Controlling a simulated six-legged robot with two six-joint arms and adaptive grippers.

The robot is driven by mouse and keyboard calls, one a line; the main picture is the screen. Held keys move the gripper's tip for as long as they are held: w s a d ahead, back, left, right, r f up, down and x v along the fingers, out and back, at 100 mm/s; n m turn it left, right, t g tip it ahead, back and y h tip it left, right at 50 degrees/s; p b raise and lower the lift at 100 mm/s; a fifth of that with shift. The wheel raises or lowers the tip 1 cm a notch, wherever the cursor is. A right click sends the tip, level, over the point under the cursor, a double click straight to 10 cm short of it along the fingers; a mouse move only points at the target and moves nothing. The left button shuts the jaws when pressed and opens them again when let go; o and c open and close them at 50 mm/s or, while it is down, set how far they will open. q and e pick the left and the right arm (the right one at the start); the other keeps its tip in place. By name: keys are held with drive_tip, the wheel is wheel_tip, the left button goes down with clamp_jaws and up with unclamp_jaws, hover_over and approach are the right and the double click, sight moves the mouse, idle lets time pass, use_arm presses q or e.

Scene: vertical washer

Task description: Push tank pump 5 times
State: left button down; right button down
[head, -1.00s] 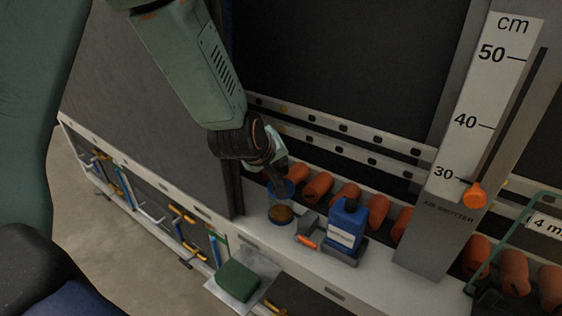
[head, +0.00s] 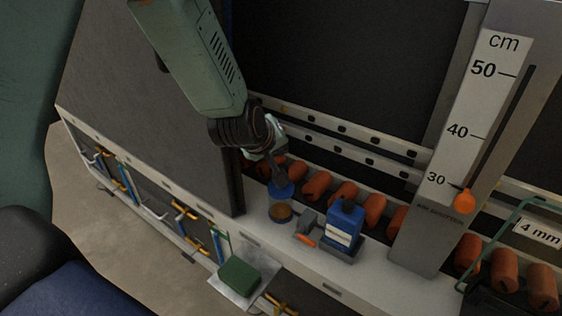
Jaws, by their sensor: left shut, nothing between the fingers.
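The tank pump (head: 281,191) has a blue round top over a small container with an amber-brown face (head: 281,212), and it stands on the white ledge. My left gripper (head: 280,181) is shut and empty, pointing down right at the blue top. Its tips look to be at or touching the top; I cannot tell whether they press it. The gripper hides part of the top's far side. My right gripper is not in view.
Orange rollers (head: 317,184) line the back. A dark panel (head: 150,110) rises at left. A green sponge (head: 239,276) lies on a tray in front.

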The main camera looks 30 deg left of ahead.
use_arm(q)
drive_tip(key=shift+r+p, duration=1.15)
drive_tip(key=shift+r, duration=0.4)
drive_tip(key=shift+f, duration=0.1)
idle(0.6)
drive_tip(key=shift+r+n+h+p, duration=0.15)
drive_tip(key=shift+r+n+p, duration=0.5)
drive_tip(key=shift+n+p, duration=2.3)
drive_tip(key=shift+r+n+h+p, duration=0.2)
drive_tip(key=shift+r+n+p, duration=0.45)
drive_tip(key=shift+n+p, duration=2.3)
drive_tip(key=shift+r+n+h+p, duration=0.15)
drive_tip(key=shift+r+n+p, duration=0.5)
drive_tip(key=shift+n+p, duration=2.3)
drive_tip(key=shift+m+p, duration=0.4)
drive_tip(key=shift+m, duration=0.05)
